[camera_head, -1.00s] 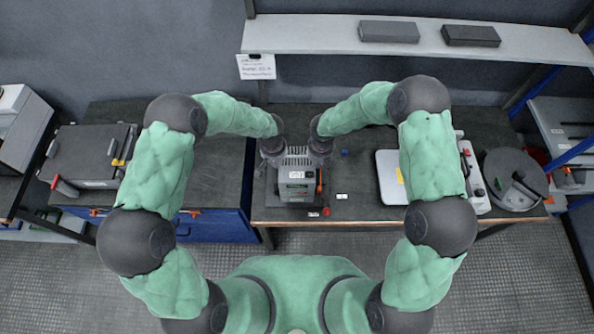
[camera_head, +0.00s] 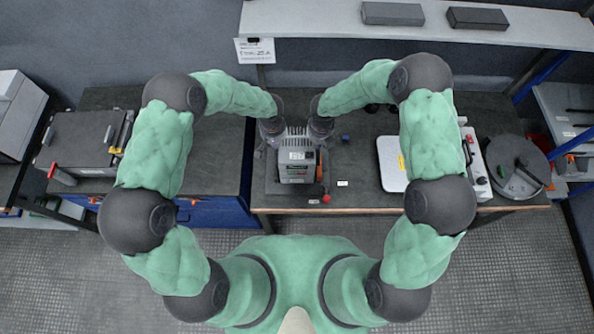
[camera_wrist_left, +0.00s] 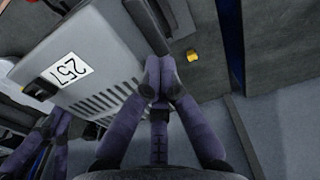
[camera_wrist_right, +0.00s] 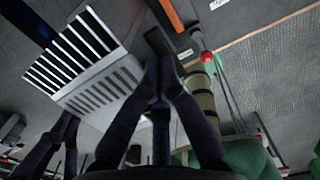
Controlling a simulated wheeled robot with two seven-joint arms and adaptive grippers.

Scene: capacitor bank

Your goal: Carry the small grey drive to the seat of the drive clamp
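The small grey drive (camera_head: 298,142) has a vented top and a white number label, and is between my two grippers in the head view. The left wrist view shows its label and slots (camera_wrist_left: 84,75); the right wrist view shows its vents (camera_wrist_right: 85,62). My left gripper (camera_wrist_left: 157,72) has its fingers together at a dark bar on the drive's side. My right gripper (camera_wrist_right: 160,72) is likewise closed at a dark bar on the opposite side. The drive clamp's dark base (camera_head: 285,190) lies around and below, with a red knob (camera_head: 326,199). Contact between drive and seat is hidden.
A white panel (camera_head: 391,165) and a round dark device (camera_head: 517,165) stand on the bench to the right. A small blue block (camera_head: 345,138) lies near my right gripper. A dark case (camera_head: 82,140) is at left. A shelf (camera_head: 330,18) runs behind.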

